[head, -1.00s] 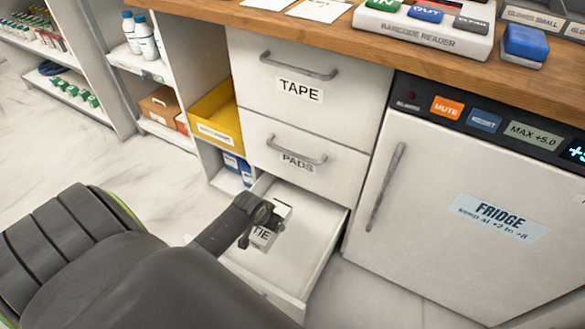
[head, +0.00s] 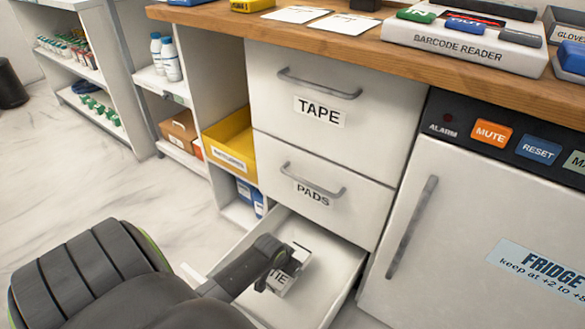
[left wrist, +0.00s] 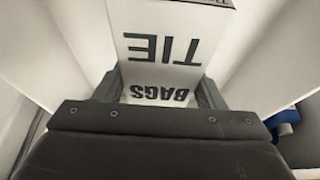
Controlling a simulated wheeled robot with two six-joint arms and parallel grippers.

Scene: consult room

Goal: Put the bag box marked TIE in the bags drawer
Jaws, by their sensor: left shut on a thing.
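The white bag box marked TIE (head: 284,282) is inside the open bottom drawer (head: 344,274), below the PADS drawer. My left gripper (head: 277,268) reaches into that drawer and is shut on the box. In the left wrist view the box (left wrist: 170,50) shows the words TIE and BAGS upside down, between the two fingers of my left gripper (left wrist: 165,90). Whether the box touches the drawer floor cannot be told. The open drawer's front label is hidden. My right gripper is not in view.
The closed TAPE drawer (head: 335,95) and PADS drawer (head: 320,185) are above the open drawer. The fridge (head: 450,220) stands close on the right. A shelf with a yellow bin (head: 232,145) is on the left. A barcode reader (head: 460,40) sits on the counter.

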